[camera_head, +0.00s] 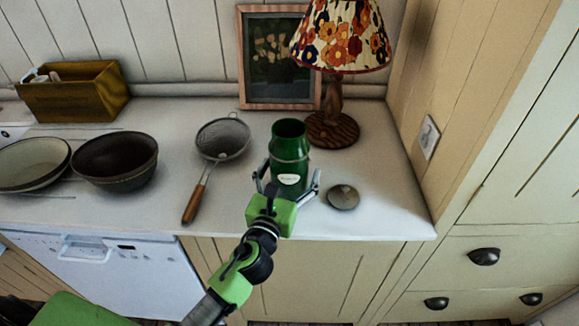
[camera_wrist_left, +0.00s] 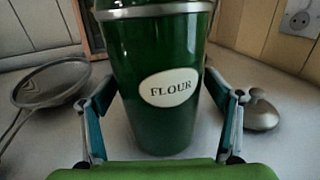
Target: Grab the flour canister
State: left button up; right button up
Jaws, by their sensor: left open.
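The green flour canister (camera_head: 289,152) stands upright on the white counter in the head view, in front of the lamp. It fills the middle of the left wrist view (camera_wrist_left: 158,115), with a white oval label reading FLOUR. Its top shows no lid in the head view. My left gripper (camera_head: 287,178) is open, one finger on each side of the canister. In the left wrist view, the fingers (camera_wrist_left: 164,108) flank its lower body, with a gap visible at the right finger; contact at the left is unclear. A round knobbed lid (camera_head: 342,196) lies on the counter to the right.
A sieve with a wooden handle (camera_head: 196,203) lies left of the canister. Two bowls, a dark one (camera_head: 115,163) and a pale one (camera_head: 30,167), stand further left. A floral lamp (camera_head: 341,38) and a picture frame (camera_head: 244,62) stand behind. A cabinet wall bounds the right.

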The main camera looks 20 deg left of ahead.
pick_arm(q)
jog(key=shift+s, duration=0.1)
jog(key=c, duration=1.7)
jog(key=shift+r, duration=0.15)
jog(key=shift+c, duration=0.9)
pick_arm(e)
jog(key=shift+s, duration=0.45)
pick_arm(q)
jog(key=shift+r, duration=0.1)
